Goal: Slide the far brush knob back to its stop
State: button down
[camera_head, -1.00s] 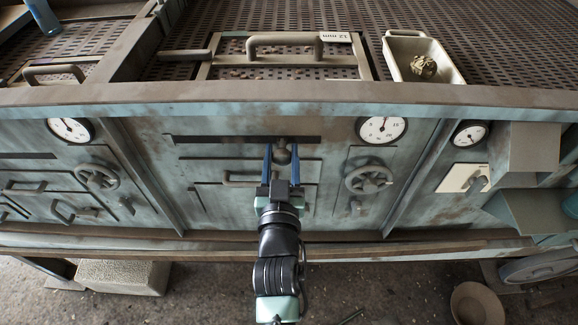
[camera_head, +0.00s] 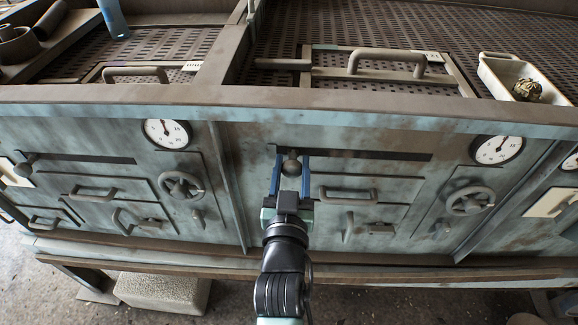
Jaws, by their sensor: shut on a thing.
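A dark round brush knob (camera_head: 291,167) sits in a long horizontal slot (camera_head: 375,154) in the upper part of a teal metal panel. The knob is close to the left end of its slot. My gripper (camera_head: 292,158) is shut on it, with one blue finger on each side. The slot's left end is partly hidden by the gripper, so I cannot tell whether the knob touches its stop. A second, similar knob (camera_head: 26,164) sits at the left end of another slot (camera_head: 88,160) in the left panel.
Handwheels (camera_head: 181,186) (camera_head: 470,201), gauges (camera_head: 167,133) (camera_head: 498,149) and a drawer handle (camera_head: 347,197) stand out from the front. A ledge (camera_head: 290,97) runs above. On the perforated top are a white tray (camera_head: 510,75) and a blue bottle (camera_head: 113,18).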

jog(key=shift+a, duration=0.35)
jog(key=shift+c, duration=2.1)
grip_release()
jog(key=shift+d, duration=0.1)
jog(key=shift+s, duration=0.2)
jog(key=s, duration=1.2)
jog(key=shift+s+b, duration=0.3)
